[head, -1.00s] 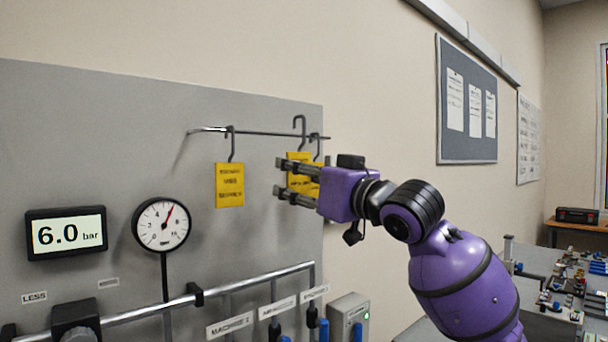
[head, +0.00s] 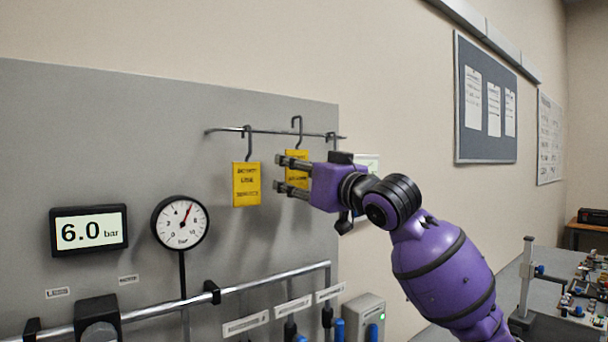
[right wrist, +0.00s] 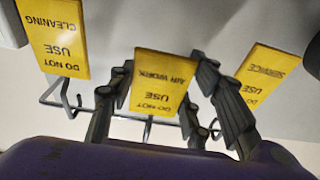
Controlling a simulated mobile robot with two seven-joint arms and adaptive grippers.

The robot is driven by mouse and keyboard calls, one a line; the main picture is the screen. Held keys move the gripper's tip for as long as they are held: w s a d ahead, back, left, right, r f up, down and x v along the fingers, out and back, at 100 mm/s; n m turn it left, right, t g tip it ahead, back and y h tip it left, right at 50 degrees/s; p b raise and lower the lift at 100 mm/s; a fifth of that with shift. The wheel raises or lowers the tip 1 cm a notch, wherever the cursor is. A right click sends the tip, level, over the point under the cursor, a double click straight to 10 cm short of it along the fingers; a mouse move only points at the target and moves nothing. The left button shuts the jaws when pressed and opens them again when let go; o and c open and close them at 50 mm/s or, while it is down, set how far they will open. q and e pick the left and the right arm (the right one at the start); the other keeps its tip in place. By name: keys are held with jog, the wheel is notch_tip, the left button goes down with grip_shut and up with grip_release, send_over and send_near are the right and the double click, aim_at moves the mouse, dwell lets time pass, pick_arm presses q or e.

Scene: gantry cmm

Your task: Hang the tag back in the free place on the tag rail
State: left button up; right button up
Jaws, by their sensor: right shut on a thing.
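The tag rail (head: 270,131) is a thin rod standing off the grey panel. A yellow tag (head: 247,185) hangs near its left end. A hook (head: 331,139) sits near its right end, its tag hidden behind my gripper. My right gripper (head: 281,174) is shut on another yellow tag (head: 298,175), between those two. The held tag's hook top stands higher than the neighbouring hooks; I cannot tell whether it touches the rail. The right wrist view shows the held tag (right wrist: 160,80) between the fingers, with the service tag (right wrist: 265,75) and cleaning tag (right wrist: 55,38) either side.
Below are a pressure gauge (head: 180,222), a 6.0 bar display (head: 88,232) and a horizontal pipe (head: 260,288) with labels and valves. A grey box (head: 357,318) is at the lower right. The space just under the left tag is clear.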

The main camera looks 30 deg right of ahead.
jog(key=shift+w, duration=0.7)
jog(key=shift+f, duration=1.1)
jog(key=o, duration=1)
